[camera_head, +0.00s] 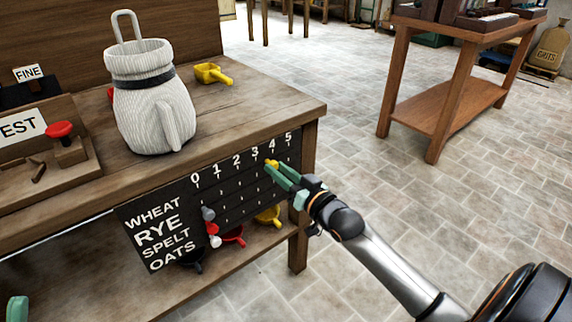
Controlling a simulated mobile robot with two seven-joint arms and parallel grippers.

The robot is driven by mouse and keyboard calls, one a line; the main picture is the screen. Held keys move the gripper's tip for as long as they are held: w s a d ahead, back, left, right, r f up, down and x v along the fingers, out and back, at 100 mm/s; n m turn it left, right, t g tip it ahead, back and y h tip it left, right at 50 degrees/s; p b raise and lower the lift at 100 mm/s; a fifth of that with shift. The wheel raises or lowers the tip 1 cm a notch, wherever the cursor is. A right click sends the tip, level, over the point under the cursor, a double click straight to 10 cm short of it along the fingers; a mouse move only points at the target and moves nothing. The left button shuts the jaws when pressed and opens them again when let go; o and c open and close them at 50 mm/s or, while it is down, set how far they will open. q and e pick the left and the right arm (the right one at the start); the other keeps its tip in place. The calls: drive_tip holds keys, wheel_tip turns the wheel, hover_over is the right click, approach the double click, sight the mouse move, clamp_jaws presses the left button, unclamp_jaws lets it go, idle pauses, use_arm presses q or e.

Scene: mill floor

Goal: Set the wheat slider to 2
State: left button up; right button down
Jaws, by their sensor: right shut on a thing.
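The black slider board (186,200) hangs on the front of the wooden bench. It lists WHEAT, RYE, SPELT and OATS, with numbers 0 to 5 along its top. The yellow wheat knob (272,163) is in the top row, below about the 4. My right gripper (279,172) is shut on this knob, and its green fingers partly hide it. A grey knob (208,213), a red knob (212,228) and a white knob (215,241) sit at the 0 end of the lower rows. A green tip of my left gripper (17,308) shows at the lower left corner.
A pale sack-like jug (155,100), a yellow scoop (212,73) and a red button (60,129) are on the bench top (245,110). More scoops lie on the shelf below, behind the board. The tiled floor right of the bench is clear up to another table (450,95).

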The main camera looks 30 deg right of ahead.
drive_tip(key=a+p, duration=0.1)
drive_tip(key=a, duration=0.1)
drive_tip(key=a+p, duration=0.1)
drive_tip(key=a, duration=0.2)
drive_tip(key=a+p, duration=0.1)
drive_tip(key=a, duration=0.1)
drive_tip(key=shift+s+a, duration=0.15)
drive_tip(key=shift+s, duration=0.15)
use_arm(q)
drive_tip(key=r, duration=0.4)
drive_tip(key=shift+s+a, duration=0.2)
drive_tip(key=shift+a, duration=0.05)
use_arm(e)
drive_tip(key=shift+a, duration=0.35)
drive_tip(key=c, duration=0.7)
unclamp_jaws()
drive_tip(key=shift+o, duration=0.5)
use_arm(q)
drive_tip(key=shift+m, duration=0.3)
use_arm(e)
drive_tip(key=shift+s, duration=0.1)
